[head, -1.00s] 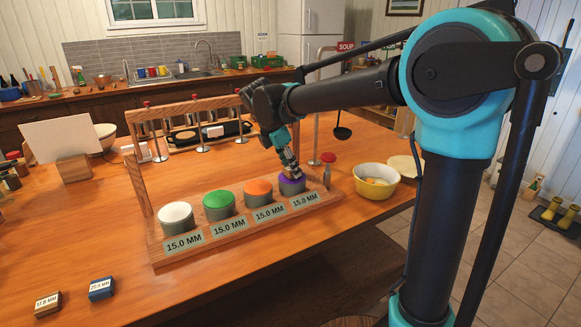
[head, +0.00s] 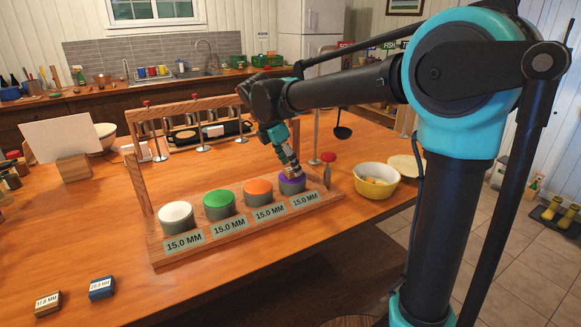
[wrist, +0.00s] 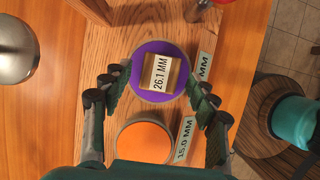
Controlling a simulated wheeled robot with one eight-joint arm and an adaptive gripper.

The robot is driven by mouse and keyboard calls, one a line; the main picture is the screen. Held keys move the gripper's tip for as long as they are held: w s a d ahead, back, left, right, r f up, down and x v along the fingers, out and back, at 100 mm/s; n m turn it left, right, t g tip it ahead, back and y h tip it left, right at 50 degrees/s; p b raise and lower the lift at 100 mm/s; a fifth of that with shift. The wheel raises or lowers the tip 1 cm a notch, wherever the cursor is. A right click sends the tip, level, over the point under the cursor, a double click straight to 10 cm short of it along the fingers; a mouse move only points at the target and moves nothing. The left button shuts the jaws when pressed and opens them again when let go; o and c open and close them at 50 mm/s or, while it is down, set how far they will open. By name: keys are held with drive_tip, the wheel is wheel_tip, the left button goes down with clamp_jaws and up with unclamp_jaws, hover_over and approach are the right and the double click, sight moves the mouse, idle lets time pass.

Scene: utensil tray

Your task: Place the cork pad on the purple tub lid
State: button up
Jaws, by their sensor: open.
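The cork pad (wrist: 161,72), a tan block with a white label reading 26.1 MM, lies on the purple tub lid (wrist: 148,48) in the wrist view, around its middle and inside the rim. In the head view the purple lid (head: 290,187) tops the rightmost tub of the row, and the pad is mostly hidden by the fingers. My gripper (head: 290,170) is just above that tub. In the wrist view my gripper (wrist: 158,80) is open, its fingers spread to either side of the pad with clear gaps, touching nothing that I can see.
White (head: 175,211), green (head: 218,198) and orange (head: 258,187) lidded tubs stand left on the wooden rack. A red-topped post (head: 328,158) and a yellow bowl (head: 376,180) are to the right. Brown (head: 47,303) and blue (head: 102,288) labelled blocks lie front left.

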drive_tip(key=v, duration=1)
drive_tip(key=shift+s+a+r, duration=0.15)
drive_tip(key=shift+s+r, duration=0.05)
drive_tip(key=shift+r, duration=0.15)
drive_tip(key=shift+s, duration=0.1)
idle(1.8)
